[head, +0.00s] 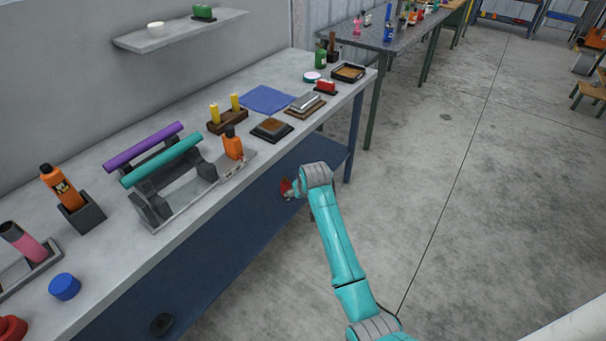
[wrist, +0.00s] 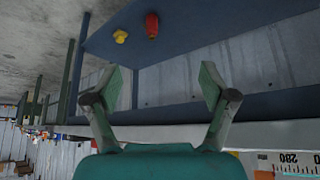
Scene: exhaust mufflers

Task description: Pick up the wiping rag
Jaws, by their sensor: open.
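The wiping rag appears to be the flat blue cloth (head: 267,99) lying on the grey workbench (head: 185,232), behind the dark square blocks. It is not visible in the wrist view. My gripper (wrist: 162,84) is open, with nothing between its two fingers. In the head view my arm's end is in front of the bench's front edge, below the top and near the lower shelf, well apart from the cloth. The fingers are mostly hidden there.
Two bars, purple (head: 144,147) and teal (head: 161,160), rest on a stand left of the cloth. A wooden holder (head: 227,122) with yellow pieces and an orange bottle (head: 232,143) stand nearer. A red object (wrist: 152,25) is on the blue lower shelf.

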